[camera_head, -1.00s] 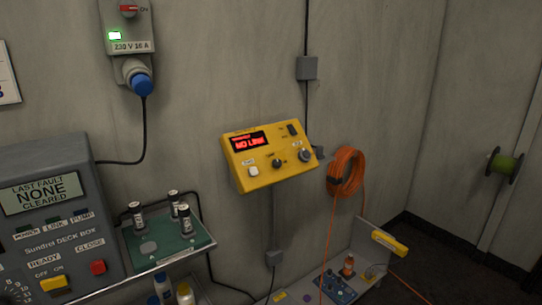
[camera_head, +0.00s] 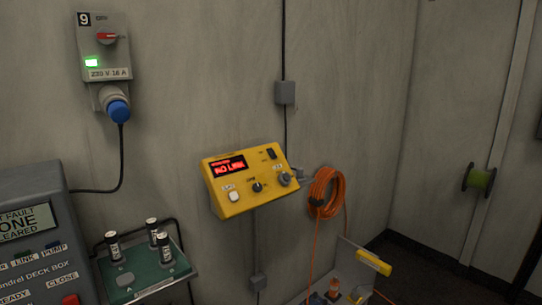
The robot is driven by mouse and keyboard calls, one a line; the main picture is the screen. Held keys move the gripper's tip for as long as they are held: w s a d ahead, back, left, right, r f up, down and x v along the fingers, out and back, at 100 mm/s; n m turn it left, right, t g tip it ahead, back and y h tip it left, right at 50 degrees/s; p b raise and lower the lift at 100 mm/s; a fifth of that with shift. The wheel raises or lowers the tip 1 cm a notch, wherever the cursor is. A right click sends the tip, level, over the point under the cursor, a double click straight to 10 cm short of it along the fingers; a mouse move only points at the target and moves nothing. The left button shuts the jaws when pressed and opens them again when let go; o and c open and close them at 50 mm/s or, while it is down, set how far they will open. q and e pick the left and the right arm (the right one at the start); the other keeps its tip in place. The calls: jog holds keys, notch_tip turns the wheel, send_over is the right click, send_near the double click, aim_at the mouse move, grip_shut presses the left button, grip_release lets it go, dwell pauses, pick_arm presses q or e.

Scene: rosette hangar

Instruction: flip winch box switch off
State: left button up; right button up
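A yellow control box (camera_head: 248,196) is mounted on the wall in the middle of the view, slightly tilted in the picture. I take it as the winch box, but its small labels are too small to read. Neither of my grippers is in view.
A grey deck box (camera_head: 40,240) stands at lower left. Next to it a green tray (camera_head: 150,268) holds several dark cylinders. A 230 V outlet (camera_head: 103,45) with a blue plug (camera_head: 119,111) hangs above. An orange cable coil (camera_head: 324,192) hangs just right of the yellow box.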

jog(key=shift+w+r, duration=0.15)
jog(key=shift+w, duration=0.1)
